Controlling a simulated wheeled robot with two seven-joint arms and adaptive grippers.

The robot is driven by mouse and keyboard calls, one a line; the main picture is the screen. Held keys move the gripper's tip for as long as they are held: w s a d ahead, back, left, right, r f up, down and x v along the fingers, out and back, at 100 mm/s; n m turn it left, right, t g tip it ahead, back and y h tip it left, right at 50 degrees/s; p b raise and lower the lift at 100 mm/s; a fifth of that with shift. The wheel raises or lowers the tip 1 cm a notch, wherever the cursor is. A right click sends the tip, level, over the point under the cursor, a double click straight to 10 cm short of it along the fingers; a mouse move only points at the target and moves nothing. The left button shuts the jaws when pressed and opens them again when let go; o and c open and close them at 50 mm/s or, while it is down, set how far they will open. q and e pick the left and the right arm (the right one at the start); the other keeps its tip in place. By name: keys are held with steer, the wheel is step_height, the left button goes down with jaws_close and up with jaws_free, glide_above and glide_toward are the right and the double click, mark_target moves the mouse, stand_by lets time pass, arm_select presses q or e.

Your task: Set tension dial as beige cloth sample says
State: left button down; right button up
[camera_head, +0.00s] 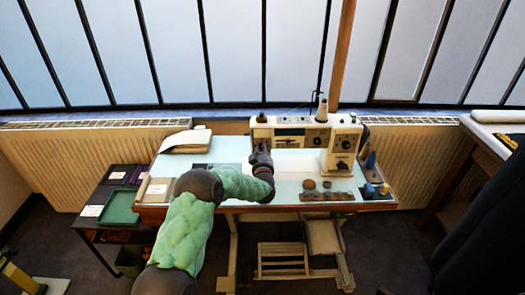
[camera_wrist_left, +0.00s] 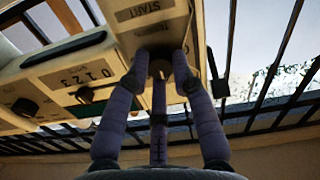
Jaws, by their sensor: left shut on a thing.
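The cream sewing machine (camera_head: 290,130) stands at the back of the pale table. My left gripper (camera_head: 262,150) reaches to the left end of its front. In the left wrist view, my left gripper (camera_wrist_left: 160,72) has its fingers closed on a small round part of the machine beside a START label (camera_wrist_left: 144,10). That part is mostly hidden, so I cannot tell if it is the tension dial. A panel with the numbers 0 1 2 3 (camera_wrist_left: 85,77) and a small dark knob (camera_wrist_left: 84,95) sits to the left. I cannot make out the beige cloth sample. My right gripper is out of view.
A folded pale cloth stack (camera_head: 186,141) lies at the table's back left. Small round items (camera_head: 309,184) and a brown strip (camera_head: 327,196) lie at the front right. A green tray (camera_head: 119,207) stands on the low side table. A thread cone (camera_head: 322,110) rises above the machine.

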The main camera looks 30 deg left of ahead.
arm_select(q)
steer(key=shift+f, duration=0.1)
steer(key=c, duration=1.1)
jaws_free()
steer(key=shift+o, duration=0.2)
steer(key=v, duration=1.2)
steer(key=shift+s, duration=0.1)
